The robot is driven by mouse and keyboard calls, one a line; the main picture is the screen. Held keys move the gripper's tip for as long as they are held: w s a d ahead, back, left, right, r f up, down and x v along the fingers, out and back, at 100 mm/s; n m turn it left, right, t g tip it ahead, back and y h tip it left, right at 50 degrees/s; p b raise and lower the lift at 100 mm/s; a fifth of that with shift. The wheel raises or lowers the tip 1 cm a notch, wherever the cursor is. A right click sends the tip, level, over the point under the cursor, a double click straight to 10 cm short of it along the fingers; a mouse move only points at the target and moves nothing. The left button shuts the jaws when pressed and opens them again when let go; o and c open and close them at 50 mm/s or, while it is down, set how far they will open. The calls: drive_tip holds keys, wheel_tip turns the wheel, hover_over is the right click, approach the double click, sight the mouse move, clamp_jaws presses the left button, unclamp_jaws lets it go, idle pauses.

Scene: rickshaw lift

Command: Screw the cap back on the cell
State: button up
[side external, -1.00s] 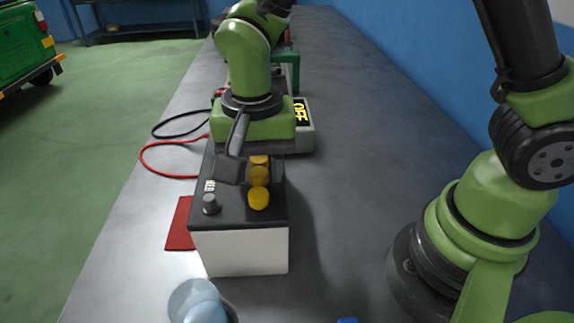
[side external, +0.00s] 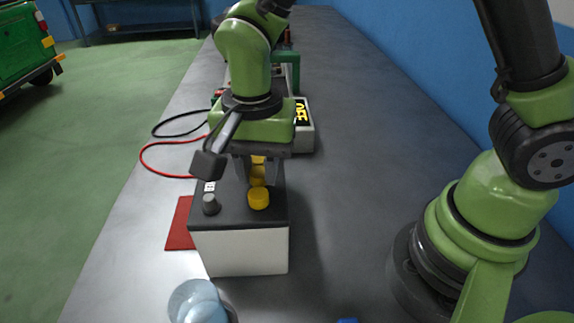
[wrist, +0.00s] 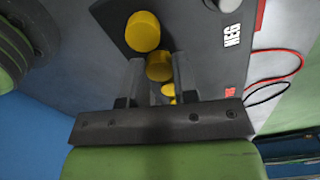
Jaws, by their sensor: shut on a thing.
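The battery (side external: 245,250) has a white case and a dark top with a row of yellow caps along it. The front yellow cap (side external: 258,198) sits on the top near the front edge, free of my gripper; it also shows in the wrist view (wrist: 143,31). My gripper (side external: 257,180) points down over the battery, its fingers on either side of the yellow cap (wrist: 159,66) just behind the front one, and is shut on it. Another yellow cap (wrist: 168,88) shows partly behind it. The cell opening under the held cap is hidden, so I cannot tell how it is seated.
A grey terminal post (side external: 210,204) stands at the battery's front left. A red cloth (side external: 180,225) lies left of it, with red and black cables behind. A charger (side external: 304,140) reading OFF stands behind. A clear blue container (side external: 198,303) is in front.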

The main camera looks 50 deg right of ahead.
drive_tip(key=m, duration=1)
drive_tip(key=shift+f, duration=0.1)
drive_tip(key=o, duration=0.4)
drive_tip(key=n, duration=0.6)
drive_tip(key=shift+n, duration=0.3)
drive_tip(key=n, duration=0.5)
drive_tip(key=shift+n, duration=0.4)
drive_tip(key=c, duration=0.4)
